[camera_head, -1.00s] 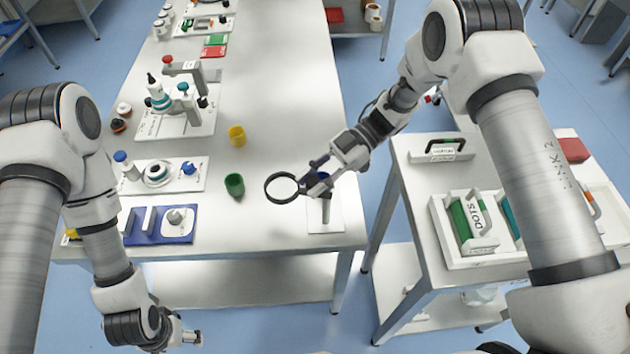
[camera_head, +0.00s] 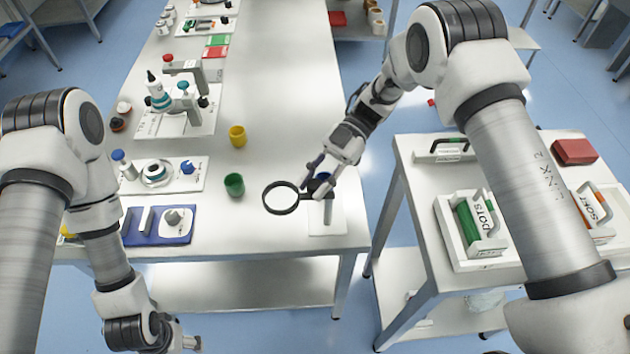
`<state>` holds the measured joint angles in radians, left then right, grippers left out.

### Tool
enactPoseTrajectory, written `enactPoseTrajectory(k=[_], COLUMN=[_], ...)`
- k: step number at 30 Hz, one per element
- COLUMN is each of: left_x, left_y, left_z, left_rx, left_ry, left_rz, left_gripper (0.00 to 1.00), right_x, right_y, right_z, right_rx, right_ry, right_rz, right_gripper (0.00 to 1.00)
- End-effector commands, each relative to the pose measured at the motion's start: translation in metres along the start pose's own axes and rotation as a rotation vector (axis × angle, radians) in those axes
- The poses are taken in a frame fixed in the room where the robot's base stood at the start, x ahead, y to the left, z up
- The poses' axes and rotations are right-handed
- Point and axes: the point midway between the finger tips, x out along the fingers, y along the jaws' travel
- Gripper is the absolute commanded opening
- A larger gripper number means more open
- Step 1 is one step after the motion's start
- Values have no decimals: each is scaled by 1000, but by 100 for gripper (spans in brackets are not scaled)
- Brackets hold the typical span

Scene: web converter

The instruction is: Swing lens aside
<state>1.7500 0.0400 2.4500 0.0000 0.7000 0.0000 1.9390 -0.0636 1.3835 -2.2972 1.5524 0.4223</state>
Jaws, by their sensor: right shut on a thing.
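The lens is a round black-rimmed magnifier (camera_head: 281,198) on a short arm, reaching left over the white table from a stand (camera_head: 327,214) at the table's front right. The stand has an upright post on a white base plate. My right gripper (camera_head: 319,187) is shut at the lens arm, near the top of the post, and partly hides the joint there. My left gripper (camera_head: 190,342) is low at the bottom left, in front of the table and far from the lens; its fingers are too small to read.
A green cup (camera_head: 234,185) and a yellow cup (camera_head: 237,136) stand left of the lens. A side cart (camera_head: 412,184) with white carriers stands to the right, across a gap.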

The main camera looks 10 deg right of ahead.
Motion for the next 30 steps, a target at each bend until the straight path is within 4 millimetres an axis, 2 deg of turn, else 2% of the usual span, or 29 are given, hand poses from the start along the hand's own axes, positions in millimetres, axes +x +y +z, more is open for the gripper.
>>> enactPoseTrajectory(k=[1, 2, 3, 14, 17, 25, 30], left_x=[0, 0, 0, 0, 0, 0, 0], left_y=[0, 0, 0, 0, 0, 0, 0], left_z=[0, 0, 0, 0, 0, 0, 0], left_rx=[0, 0, 0, 0, 0, 0, 0], left_ry=[0, 0, 0, 0, 0, 0, 0], left_rz=[0, 0, 0, 0, 0, 0, 0], left_gripper=[72, 72, 72, 72, 72, 72, 72], right_x=[0, 0, 0, -6, -21, -89, -115], right_y=[0, 0, 0, 0, 1, 1, 0], right_z=[-1, -1, -1, 0, 0, 0, 0], right_rx=[-1, -1, -1, -1, -2, -2, -2], right_ry=[1, 1, 1, 0, 0, -2, 0], right_rz=[0, 0, 0, 2, 4, 5, 1], right_gripper=[41, 52, 57, 57, 57, 57, 57])
